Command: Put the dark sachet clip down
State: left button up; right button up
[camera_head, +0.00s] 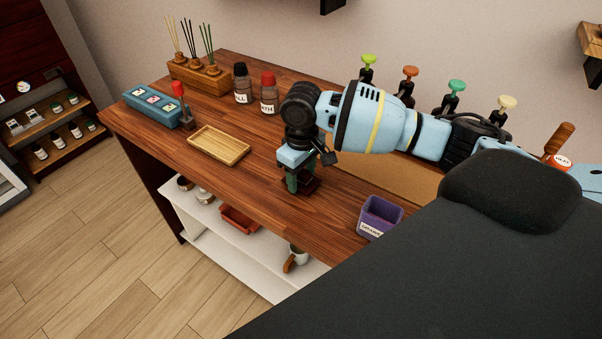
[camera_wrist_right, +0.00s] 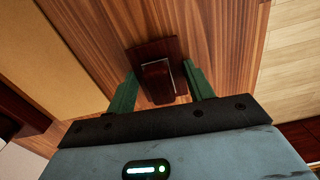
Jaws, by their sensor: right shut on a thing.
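The dark sachet clip is a dark red-brown piece (camera_wrist_right: 158,48) with a raised block, between the green fingers of my right gripper (camera_wrist_right: 160,80) in the right wrist view. In the head view, my right gripper (camera_head: 296,182) points down at the middle of the wooden table (camera_head: 255,185), near its front edge. Its fingers are shut on the clip, whose dark part shows low beside them (camera_head: 310,185). The clip is at or just above the tabletop; I cannot tell whether it touches. My left gripper is not in view.
A light wooden tray (camera_head: 219,146) lies left of the gripper, with a blue card box (camera_head: 157,107) and red-handled stamp (camera_head: 180,100) beyond. A purple tub (camera_head: 380,215) is to the right. The tabletop between tray and gripper is clear.

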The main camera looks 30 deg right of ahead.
aim_at(302, 171)
jog(key=shift+f, duration=0.1)
jog(key=o, duration=1.2)
notch_tip(302, 171, up, 12)
jog(key=shift+r+p, duration=0.15)
jog(key=shift+p, duration=0.4)
